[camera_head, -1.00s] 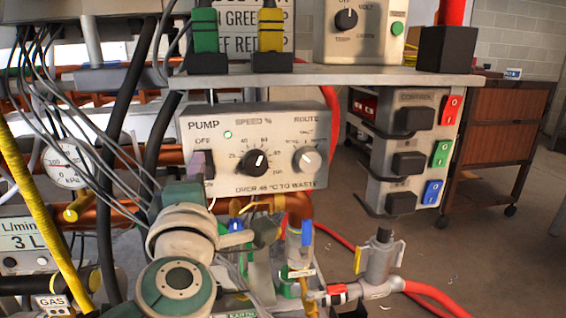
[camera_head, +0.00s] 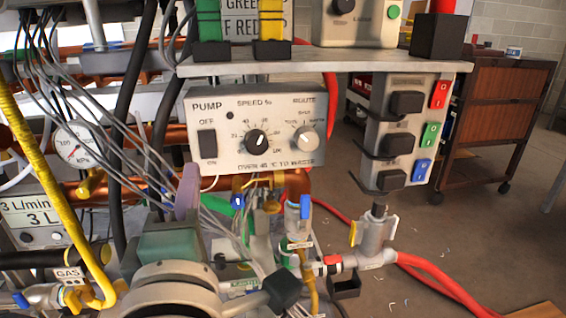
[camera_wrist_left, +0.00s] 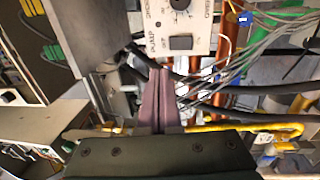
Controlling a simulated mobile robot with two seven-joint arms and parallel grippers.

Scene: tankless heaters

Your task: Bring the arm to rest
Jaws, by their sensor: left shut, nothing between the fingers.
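My left gripper (camera_head: 187,190) is low in front of the pump panel (camera_head: 222,160), below its switch and apart from it. Its purple fingers are shut and empty; in the left wrist view they lie side by side (camera_wrist_left: 160,80). The panel has a dark on/off rocker switch (camera_head: 208,144), a dark lamp (camera_head: 230,115), a speed knob (camera_head: 256,141) and a route knob (camera_head: 305,138). My left arm covers the lower left of the head view. My right gripper is not in view.
Grey cables (camera_head: 100,160), a yellow hose (camera_head: 40,150) and copper pipes crowd the left around my gripper. A valve with a blue handle (camera_head: 305,207) and a grey valve with a yellow handle (camera_head: 372,238) stand right of it.

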